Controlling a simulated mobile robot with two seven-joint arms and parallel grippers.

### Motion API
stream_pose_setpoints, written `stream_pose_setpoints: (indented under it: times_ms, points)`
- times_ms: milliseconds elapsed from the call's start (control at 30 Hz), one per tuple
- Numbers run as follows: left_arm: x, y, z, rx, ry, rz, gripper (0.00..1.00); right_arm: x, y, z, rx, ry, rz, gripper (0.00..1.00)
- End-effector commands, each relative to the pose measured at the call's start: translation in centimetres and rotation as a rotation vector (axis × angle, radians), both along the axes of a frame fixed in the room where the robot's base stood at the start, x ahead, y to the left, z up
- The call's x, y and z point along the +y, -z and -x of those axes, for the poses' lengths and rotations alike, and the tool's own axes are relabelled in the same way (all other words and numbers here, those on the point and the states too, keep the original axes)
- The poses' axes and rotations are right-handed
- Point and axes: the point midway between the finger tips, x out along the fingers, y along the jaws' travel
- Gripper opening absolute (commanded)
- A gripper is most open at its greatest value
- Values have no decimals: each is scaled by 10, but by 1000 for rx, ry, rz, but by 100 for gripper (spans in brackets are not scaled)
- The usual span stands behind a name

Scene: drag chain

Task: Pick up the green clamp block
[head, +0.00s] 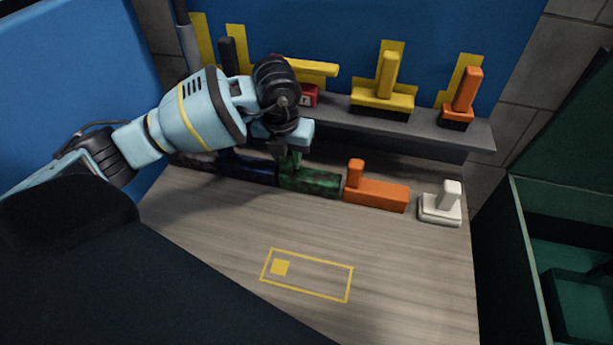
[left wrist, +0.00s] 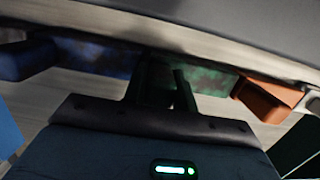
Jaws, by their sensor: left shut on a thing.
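The green clamp block (head: 310,180) lies on the wooden worktop in a row of blocks, dark green with a mottled surface. My left gripper (head: 291,156) is above its left end and shut on its upright post. The fingers and my wrist hide part of the post. In the left wrist view the green block (left wrist: 207,76) lies beyond the gripper (left wrist: 165,88), with the post between the fingers. It looks to be still in line with its neighbours; I cannot tell whether it touches the worktop. My right gripper is not in view.
A dark blue block (head: 248,170) is close on the left, an orange block (head: 380,194) close on the right, then a white block (head: 440,208). A grey shelf (head: 440,130) with yellow and orange tools is behind. A yellow outline (head: 308,275) marks clear worktop in front.

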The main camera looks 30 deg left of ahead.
Motion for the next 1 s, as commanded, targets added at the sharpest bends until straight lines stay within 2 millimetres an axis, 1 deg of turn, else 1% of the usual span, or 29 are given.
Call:
stream_pose_setpoints:
  times_ms: [300, 533, 667, 833, 1000]
  points:
    - [0, -1, 0, -2, 0, 0, 0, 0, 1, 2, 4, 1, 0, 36]
    - [0, -5, -1, -3, 0, 1, 0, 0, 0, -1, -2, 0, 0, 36]
    - [0, -14, -1, -3, 0, 1, 0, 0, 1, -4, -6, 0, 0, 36]
    - [0, -38, -1, -6, 1, 3, 0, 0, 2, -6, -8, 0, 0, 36]
    - [-8, -38, 24, -2, 3, 0, 0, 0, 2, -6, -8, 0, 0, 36]
